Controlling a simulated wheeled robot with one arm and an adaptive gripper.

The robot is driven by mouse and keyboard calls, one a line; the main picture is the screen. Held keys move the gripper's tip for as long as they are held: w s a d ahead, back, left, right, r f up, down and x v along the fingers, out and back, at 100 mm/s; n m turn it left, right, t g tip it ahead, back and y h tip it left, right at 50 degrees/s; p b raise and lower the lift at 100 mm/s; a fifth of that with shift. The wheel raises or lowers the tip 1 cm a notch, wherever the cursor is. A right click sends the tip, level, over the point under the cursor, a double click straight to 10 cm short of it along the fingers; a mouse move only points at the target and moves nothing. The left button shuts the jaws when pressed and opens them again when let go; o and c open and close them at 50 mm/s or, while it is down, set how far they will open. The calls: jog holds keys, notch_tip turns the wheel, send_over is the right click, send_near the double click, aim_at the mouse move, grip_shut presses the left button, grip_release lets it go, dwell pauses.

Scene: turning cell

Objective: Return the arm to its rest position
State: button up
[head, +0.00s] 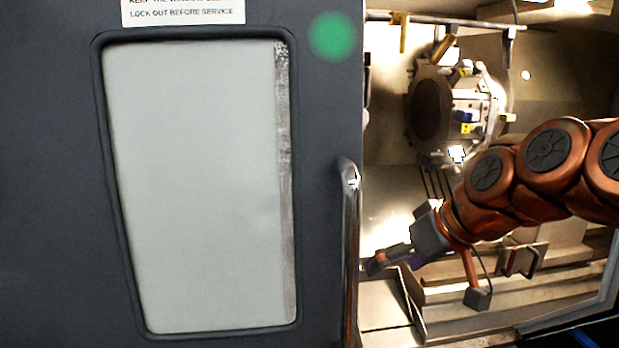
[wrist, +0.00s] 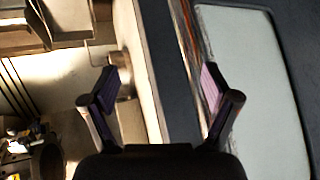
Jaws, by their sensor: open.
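My gripper (head: 376,264) is at the end of my orange-brown arm, which reaches in from the right across the open side of the machine. It is near the lower part of the door handle (head: 350,240), on its right; whether they touch I cannot tell. In the wrist view my gripper (wrist: 163,92) has its two fingers spread wide with nothing held between them. The edge of the door (wrist: 175,65) shows between and beyond the fingers.
The grey door (head: 60,180) with its pale window (head: 195,190) fills the left. The machine's opening is on the right, with a turret (head: 455,105) at the back. Metal ledges (head: 500,295) lie below my arm. The door window (wrist: 250,80) is right of the fingers in the wrist view.

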jog(key=s+d+f+m+g+h, duration=0.2)
jog(key=s+f+g+h, duration=0.15)
jog(key=s+f, duration=0.75)
jog(key=s+d+f+m+g+h, duration=0.2)
jog(key=s+f+g, duration=0.2)
jog(key=s+f, duration=0.7)
notch_tip(320, 180, down, 8)
jog(key=s+b, duration=0.2)
jog(key=b, duration=0.7)
jog(key=shift+s+d, duration=0.25)
jog(key=shift+s, duration=0.05)
jog(key=shift+c, duration=0.4)
